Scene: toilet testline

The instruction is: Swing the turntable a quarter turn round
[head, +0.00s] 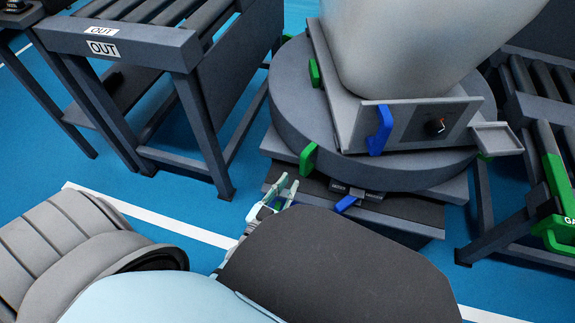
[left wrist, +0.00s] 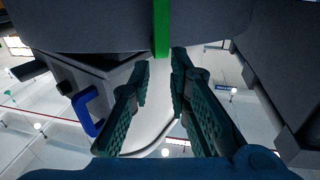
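The turntable (head: 300,110) is a thick round grey disc on a dark base. It carries a grey fixture plate (head: 345,112) with a large white toilet (head: 405,40). Green handles stand on the disc's left edge (head: 314,73) and front-left rim (head: 308,158). My left gripper (head: 287,187) is open and empty, just below the front-left green handle. In the left wrist view a green handle (left wrist: 161,28) lies just beyond the gap between the spread fingers (left wrist: 160,66); I see no contact. My right gripper is out of view.
A blue handle (head: 380,130) is on the fixture's front, left of a panel with a dark knob (head: 435,126). A second blue handle (head: 345,203) is at the base. A conveyor marked OUT (head: 120,38) stands left; another roller conveyor (head: 545,95) stands right. Blue floor between is open.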

